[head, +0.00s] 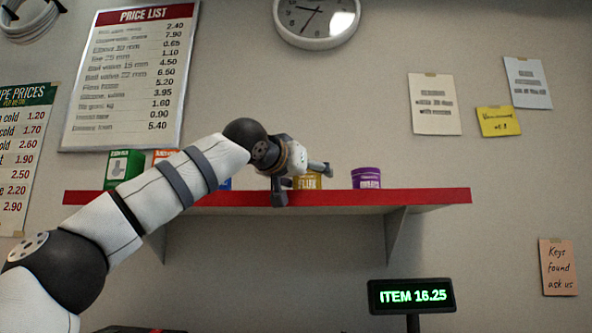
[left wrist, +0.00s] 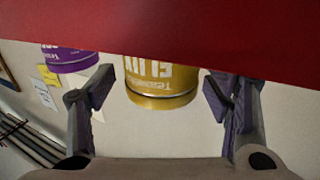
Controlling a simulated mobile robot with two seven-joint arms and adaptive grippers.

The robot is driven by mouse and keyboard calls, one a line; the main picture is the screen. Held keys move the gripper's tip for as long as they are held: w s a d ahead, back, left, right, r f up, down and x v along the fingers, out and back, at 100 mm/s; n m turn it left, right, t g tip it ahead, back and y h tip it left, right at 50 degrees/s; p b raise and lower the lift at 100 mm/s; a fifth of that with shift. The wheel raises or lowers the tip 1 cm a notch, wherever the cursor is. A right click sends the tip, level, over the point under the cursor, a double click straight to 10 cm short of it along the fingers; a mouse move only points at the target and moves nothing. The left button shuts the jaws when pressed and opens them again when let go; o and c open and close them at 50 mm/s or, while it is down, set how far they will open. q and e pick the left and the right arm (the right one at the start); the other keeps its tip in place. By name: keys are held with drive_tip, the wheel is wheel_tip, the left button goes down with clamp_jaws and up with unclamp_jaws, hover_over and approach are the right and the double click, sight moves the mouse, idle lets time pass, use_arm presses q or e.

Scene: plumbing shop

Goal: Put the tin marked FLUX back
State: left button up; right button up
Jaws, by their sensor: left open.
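The gold tin marked FLUX (head: 309,184) stands upright on the red shelf (head: 430,197), between a blue item and a purple tin. It also shows upside down in the left wrist view (left wrist: 160,88), where the red shelf edge hides its lower part. My left gripper (head: 302,184) is at the shelf's front edge in front of the tin. Its fingers are open, one on each side of the tin in the left wrist view, with gaps between them and the tin. My right gripper is not in view.
The purple tin (head: 366,178) stands to the right of the FLUX tin, with a gap between. A green box (head: 123,168) and an orange item (head: 165,156) stand at the shelf's left, partly behind my arm. The shelf's right end is bare. A lit display (head: 412,296) stands below.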

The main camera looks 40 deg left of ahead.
use_arm(q)
drive_tip(key=v, duration=1.1)
drive_tip(key=shift+s+p, duration=0.3)
